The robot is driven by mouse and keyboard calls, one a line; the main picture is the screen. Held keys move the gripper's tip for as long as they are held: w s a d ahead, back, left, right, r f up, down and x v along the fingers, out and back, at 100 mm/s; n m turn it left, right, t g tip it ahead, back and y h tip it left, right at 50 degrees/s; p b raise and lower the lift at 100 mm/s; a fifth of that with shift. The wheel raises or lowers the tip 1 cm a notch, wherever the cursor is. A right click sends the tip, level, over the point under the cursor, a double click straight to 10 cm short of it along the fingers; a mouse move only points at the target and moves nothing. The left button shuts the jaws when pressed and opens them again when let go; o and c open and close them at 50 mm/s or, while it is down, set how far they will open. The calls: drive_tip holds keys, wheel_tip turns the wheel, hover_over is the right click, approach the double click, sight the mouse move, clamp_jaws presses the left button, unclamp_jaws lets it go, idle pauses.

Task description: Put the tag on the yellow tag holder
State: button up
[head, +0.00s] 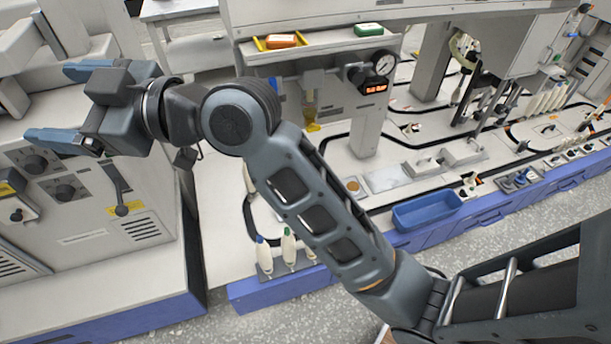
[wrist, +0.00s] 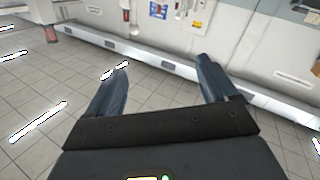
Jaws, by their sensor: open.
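My gripper (head: 50,103) is open and empty at the left of the head view, raised in front of the grey machine cabinet. In the wrist view its two blue-grey fingers (wrist: 162,66) stand wide apart with nothing between them. No thing is plainly readable as the tag. An orange block (head: 282,41) lies on the white shelf at the top of the head view, between yellow strips that may be the yellow tag holder (head: 259,44). A green block (head: 368,29) lies further right on the same shelf. A small yellow piece (head: 314,127) sits below the shelf.
The grey cabinet (head: 85,239) with knobs and a lever is close to my gripper. A blue tray (head: 427,211) and several bobbins (head: 289,247) stand along the bench's front edge.

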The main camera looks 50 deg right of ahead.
drive_tip(key=s+d+f+m+h, duration=0.2)
drive_tip(key=s+f+m+h, duration=0.3)
drive_tip(key=s+f, duration=0.45)
drive_tip(key=s+d+f+m+h, duration=0.25)
drive_tip(key=s+f+m, duration=0.45)
drive_tip(key=s, duration=0.4)
drive_tip(key=s+d+n, duration=0.1)
drive_tip(key=s+d, duration=0.2)
drive_tip(key=s, duration=0.7)
drive_tip(key=s+d+f+n+g+h, duration=0.1)
drive_tip(key=s+d, duration=0.2)
drive_tip(key=s, duration=0.7)
drive_tip(key=shift+s, duration=0.4)
drive_tip(key=shift+d+f+h, duration=0.1)
drive_tip(key=shift+h, duration=0.15)
